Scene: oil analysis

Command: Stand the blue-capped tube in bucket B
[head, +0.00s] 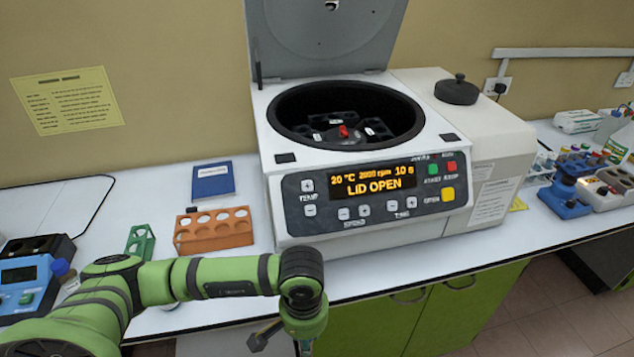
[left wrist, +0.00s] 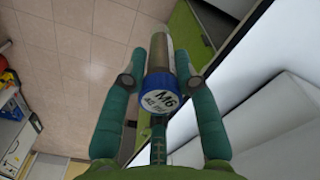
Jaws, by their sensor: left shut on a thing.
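My left gripper (left wrist: 160,68) is shut on a tube with a blue cap (left wrist: 165,102) marked M6. The tube's greyish body (left wrist: 160,50) runs away from the camera between the fingers. In the head view my left wrist hangs in front of the bench edge at the bottom, and the tube cannot be made out. The centrifuge (head: 370,165) stands with its lid (head: 322,40) open. Its rotor has a red hub (head: 343,131) and dark buckets with white labels (head: 318,137). The letters are too small to read, so I cannot tell which is bucket B. My right gripper is not in view.
An orange rack (head: 213,230), a green rack (head: 140,242) and a blue book (head: 212,180) are left of the centrifuge. A blue device (head: 27,285) is at far left. The raised lid stands behind the bowl. Bottles and small devices crowd the right bench.

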